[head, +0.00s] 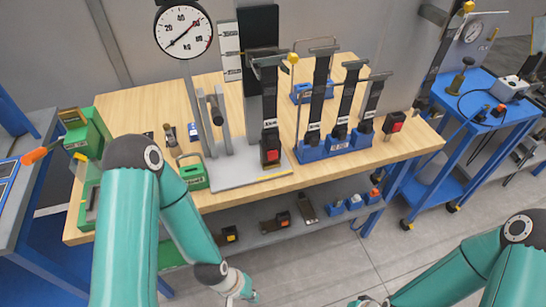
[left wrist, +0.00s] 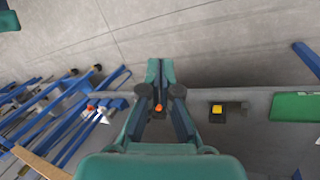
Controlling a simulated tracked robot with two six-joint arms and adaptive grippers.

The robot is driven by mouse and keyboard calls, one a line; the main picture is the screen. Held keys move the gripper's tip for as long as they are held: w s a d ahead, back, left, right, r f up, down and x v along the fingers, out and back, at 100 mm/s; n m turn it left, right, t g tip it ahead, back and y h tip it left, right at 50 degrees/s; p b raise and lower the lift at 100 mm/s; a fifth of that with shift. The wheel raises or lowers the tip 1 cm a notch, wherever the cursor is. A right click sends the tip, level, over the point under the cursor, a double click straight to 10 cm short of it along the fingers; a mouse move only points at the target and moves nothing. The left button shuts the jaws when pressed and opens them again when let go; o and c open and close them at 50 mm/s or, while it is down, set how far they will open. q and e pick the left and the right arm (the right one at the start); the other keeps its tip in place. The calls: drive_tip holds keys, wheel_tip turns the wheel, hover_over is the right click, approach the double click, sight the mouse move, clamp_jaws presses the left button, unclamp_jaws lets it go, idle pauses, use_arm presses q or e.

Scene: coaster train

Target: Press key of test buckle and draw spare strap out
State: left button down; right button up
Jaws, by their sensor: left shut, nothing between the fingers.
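A buckle with a red key (head: 270,152) hangs on a black strap (head: 269,105) over the grey stand plate (head: 235,178). Another red-key buckle (head: 395,122) is at the table's right end. I cannot tell by label which is the test buckle. Several black straps (head: 318,95) stand in a blue rack (head: 352,143). My left gripper (head: 243,292) is low, in front of the table, shut and empty. In the left wrist view its fingers (left wrist: 160,78) point down past an orange key (left wrist: 158,107) on the lower shelf. My right gripper is mostly cut off at the bottom edge.
The lower shelf (head: 265,240) holds buckles with yellow and orange keys, and a yellow key shows in the left wrist view (left wrist: 217,108). A blue cart (head: 470,100) stands right. Floor ahead is open.

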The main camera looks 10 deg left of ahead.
use_arm(q)
drive_tip(key=shift+w, duration=0.1)
idle(0.7)
drive_tip(key=w+d+r+n+t+b, duration=0.2)
drive_tip(key=w+t+b, duration=0.6)
drive_tip(key=w+b, duration=1.1)
drive_tip(key=w+d+r+n+t+b, duration=0.1)
drive_tip(key=r+t+b, duration=0.3)
drive_tip(key=r+b, duration=0.4)
drive_tip(key=w+r+n+t+b, duration=0.2)
drive_tip(key=r+t+b, duration=0.3)
drive_tip(key=r+b, duration=0.3)
drive_tip(key=shift+w+d+r+t+h, duration=0.35)
drive_tip(key=shift+w+r, duration=0.15)
drive_tip(key=shift+r, duration=0.25)
drive_tip(key=shift+w, duration=0.1)
